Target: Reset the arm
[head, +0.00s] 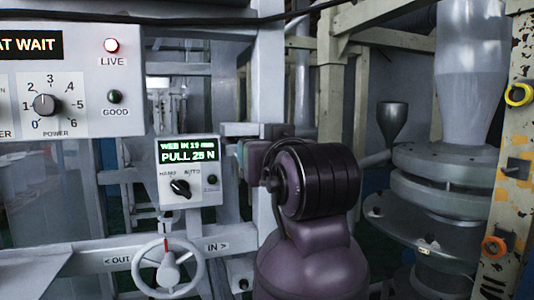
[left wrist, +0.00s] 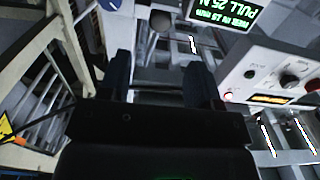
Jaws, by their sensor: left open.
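One of my arms, dark purple, rises from the bottom middle of the head view with its rounded wrist joint in front of a grey post. Its gripper end is mostly hidden behind that joint in the head view. In the left wrist view my left gripper (left wrist: 160,75) is open, its two dark fingers apart with nothing seen between them. The fingers point towards grey machine framing. My right gripper shows in neither view.
A pull display box (head: 187,172) with a knob stands left of my arm, above a white handwheel (head: 167,268). A larger control box (head: 70,85) is at upper left. Grey flanged machinery (head: 450,180) and a cream post (head: 505,150) stand right.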

